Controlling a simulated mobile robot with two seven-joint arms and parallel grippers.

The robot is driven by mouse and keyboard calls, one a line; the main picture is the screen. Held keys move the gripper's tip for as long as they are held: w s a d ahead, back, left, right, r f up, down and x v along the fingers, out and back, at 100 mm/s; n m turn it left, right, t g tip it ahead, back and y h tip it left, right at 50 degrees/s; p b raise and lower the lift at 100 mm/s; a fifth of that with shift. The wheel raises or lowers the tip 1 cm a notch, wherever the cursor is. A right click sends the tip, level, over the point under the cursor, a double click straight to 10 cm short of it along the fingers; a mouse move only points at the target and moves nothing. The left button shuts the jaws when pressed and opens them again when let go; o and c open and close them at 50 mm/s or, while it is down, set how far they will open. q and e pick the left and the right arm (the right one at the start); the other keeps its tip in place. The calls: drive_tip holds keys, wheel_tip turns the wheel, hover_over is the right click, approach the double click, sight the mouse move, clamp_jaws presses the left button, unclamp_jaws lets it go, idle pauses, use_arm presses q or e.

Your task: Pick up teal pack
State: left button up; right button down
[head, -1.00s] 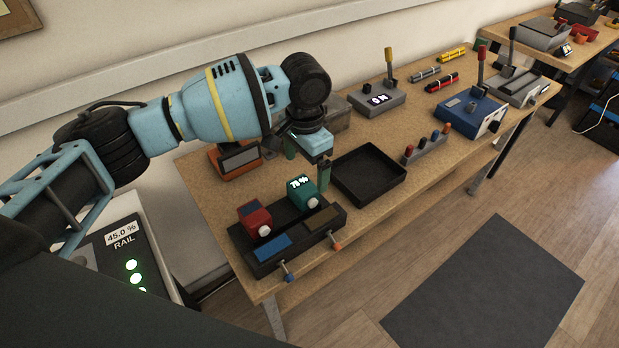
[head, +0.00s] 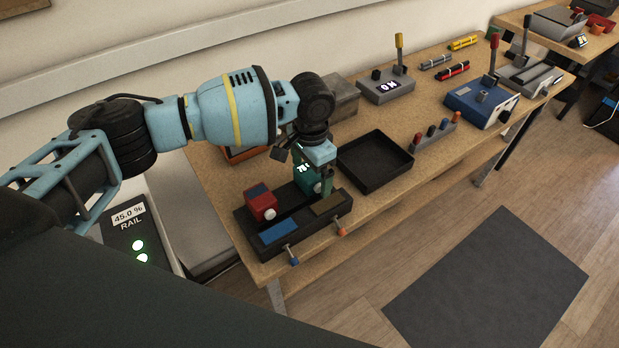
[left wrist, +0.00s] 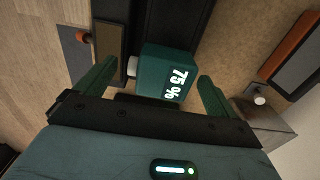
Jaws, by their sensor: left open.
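The teal pack (head: 306,180) stands in the right bay of a black dock (head: 248,214) on the workbench. In the left wrist view the teal pack (left wrist: 166,72) shows "75 %" on its face and a white knob on its left side. My left gripper (head: 314,176) is over the teal pack, pointing down. In the left wrist view my left gripper (left wrist: 154,76) is open, with one green finger on each side of the pack; I cannot tell whether they touch it. The gripper partly hides the pack in the head view. My right gripper is not in view.
A red pack (head: 261,203) stands in the dock's left bay, close to the teal one. A black tray (head: 374,165) lies just right of the dock. An orange-framed device (head: 238,154) is behind my arm. Levers and a blue box (head: 480,103) stand farther right.

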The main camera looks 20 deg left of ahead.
use_arm(q)
drive_tip(key=shift+f, duration=0.4)
